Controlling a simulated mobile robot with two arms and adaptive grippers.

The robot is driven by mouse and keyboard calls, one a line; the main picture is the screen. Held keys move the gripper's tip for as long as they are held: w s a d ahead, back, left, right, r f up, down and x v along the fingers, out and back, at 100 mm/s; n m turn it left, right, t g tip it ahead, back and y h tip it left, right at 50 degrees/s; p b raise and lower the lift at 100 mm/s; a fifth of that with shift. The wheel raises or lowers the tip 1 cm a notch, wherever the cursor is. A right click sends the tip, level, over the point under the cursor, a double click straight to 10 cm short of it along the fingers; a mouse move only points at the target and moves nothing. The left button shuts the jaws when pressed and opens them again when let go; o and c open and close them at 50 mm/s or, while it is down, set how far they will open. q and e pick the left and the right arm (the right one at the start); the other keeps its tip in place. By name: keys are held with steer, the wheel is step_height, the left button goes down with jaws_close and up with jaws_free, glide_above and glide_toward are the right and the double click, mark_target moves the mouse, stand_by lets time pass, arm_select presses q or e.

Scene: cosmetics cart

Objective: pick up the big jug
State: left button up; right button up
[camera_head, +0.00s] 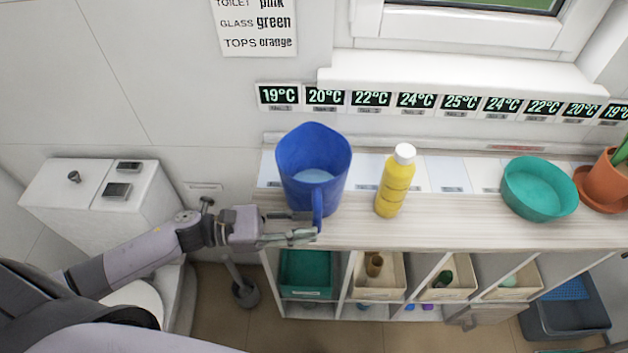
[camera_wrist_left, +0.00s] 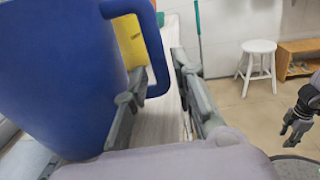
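The big jug (camera_head: 305,165) is blue and stands upright at the left end of the wooden shelf top. Its handle (camera_head: 318,205) points toward the front edge. My left gripper (camera_head: 314,226) is open at the handle. In the left wrist view the jug body (camera_wrist_left: 50,80) fills the left side, and the handle (camera_wrist_left: 157,55) lies between the two spread fingers of my left gripper (camera_wrist_left: 163,82). Whether a finger touches the handle I cannot tell. My right gripper (camera_wrist_left: 292,128) shows only at the right edge of the left wrist view, away from the jug.
A yellow bottle (camera_head: 393,185) with a white cap stands just right of the jug. A green bowl (camera_head: 540,190) and a terracotta pot (camera_head: 606,180) stand farther right. The shelf top (camera_head: 450,232) is bare along its front. A toilet (camera_head: 120,200) is at the left.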

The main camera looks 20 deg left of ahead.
arm_select(q)
steer(key=shift+x, duration=0.8)
steer(key=shift+c, duration=0.3)
jaws_close()
steer(key=shift+r, duration=0.1)
